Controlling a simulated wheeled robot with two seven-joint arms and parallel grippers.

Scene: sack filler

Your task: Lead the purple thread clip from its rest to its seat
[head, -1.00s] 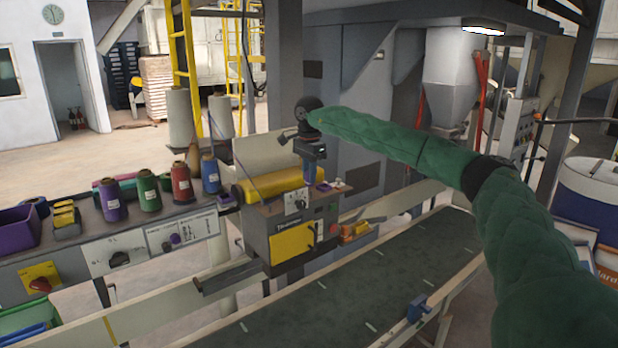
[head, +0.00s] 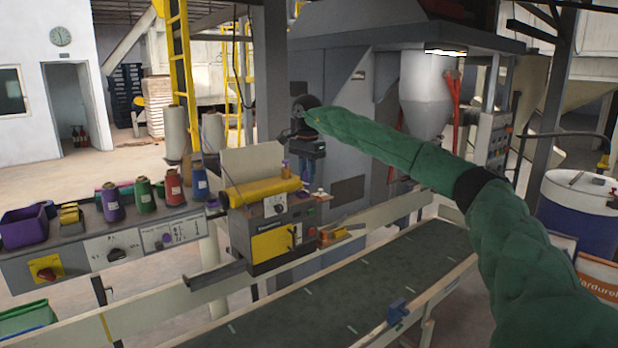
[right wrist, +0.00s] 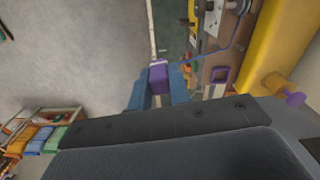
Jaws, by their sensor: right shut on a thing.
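My right gripper (head: 304,168) hangs beside the top of the grey and yellow sewing machine (head: 270,243), pointing down. In the right wrist view its blue fingers (right wrist: 158,92) are shut on the purple thread clip (right wrist: 158,77). A thin blue-purple thread (right wrist: 208,57) runs from near the clip up to metal fittings at the upper right. The clip is held apart from the machine, over the gap beside it. A purple square frame (right wrist: 219,75) lies on the machine's brownish surface, right of the clip; I cannot tell whether it is the rest or the seat. My left gripper is out of view.
Thread spools (head: 144,195) line the panel at left. A dark conveyor belt (head: 400,262) runs below. The blue drum (head: 585,210) stands at far right.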

